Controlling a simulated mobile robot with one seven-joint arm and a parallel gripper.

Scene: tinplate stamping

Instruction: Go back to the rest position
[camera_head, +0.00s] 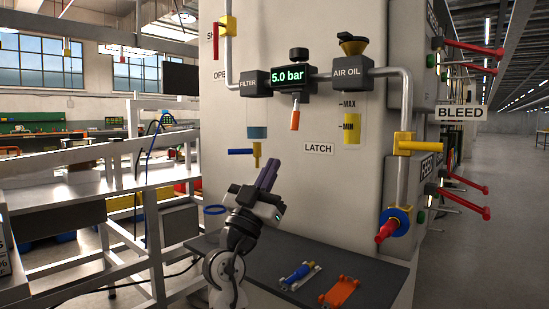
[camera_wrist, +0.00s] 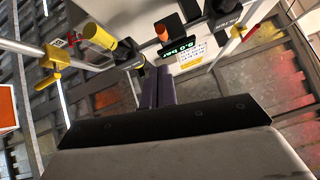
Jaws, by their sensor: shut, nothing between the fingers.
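My gripper (camera_head: 267,175) is raised in front of the white machine panel (camera_head: 300,200), left of the LATCH label (camera_head: 318,149). Its two dark purple fingers are together with nothing between them. In the wrist view the closed fingers (camera_wrist: 157,88) point up toward the panel. The pressure display (camera_head: 288,77) reads 5.0 bar, and it also shows in the wrist view (camera_wrist: 182,57). The filter bowl (camera_head: 257,132) holds blue liquid, with a blue-handled brass drain valve (camera_head: 256,153) beneath it, close above the fingers in the picture.
A dark shelf (camera_head: 250,262) below carries a blue tool (camera_head: 297,273) and an orange tool (camera_head: 341,291). A yellow-handled valve (camera_head: 404,145) and a blue round fitting with a red handle (camera_head: 397,222) stand on the right pipe. Red levers (camera_head: 462,190) project at right. White workbenches (camera_head: 120,195) fill the left.

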